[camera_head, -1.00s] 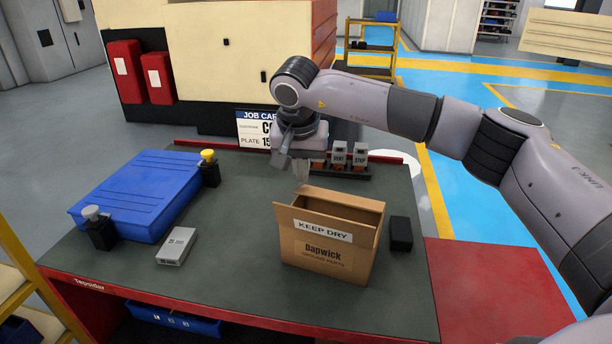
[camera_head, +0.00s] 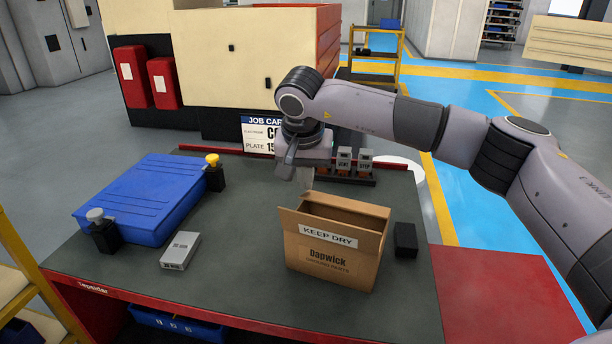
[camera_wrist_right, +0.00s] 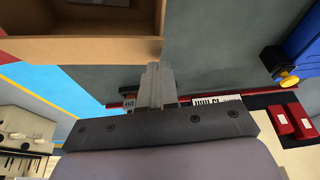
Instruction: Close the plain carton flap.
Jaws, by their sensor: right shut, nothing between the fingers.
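An open brown carton (camera_head: 330,262) stands upright on the dark table, right of centre, with printing on its front. A front flap with a "KEEP DRY" label (camera_head: 328,237) juts past the carton's left edge. My right gripper (camera_head: 305,180) is shut and empty, pointing down just behind the carton's back left rim. In the right wrist view the shut fingers (camera_wrist_right: 156,85) are beside the carton's brown edge (camera_wrist_right: 80,50), apparently not touching it. My left gripper is not in view.
A blue case (camera_head: 140,198) lies on the left, with a yellow-topped button box (camera_head: 214,175) and a grey-topped one (camera_head: 102,230). A grey box (camera_head: 180,250) lies left of the carton, a black block (camera_head: 405,239) right of it. Labelled switches (camera_head: 354,165) stand behind.

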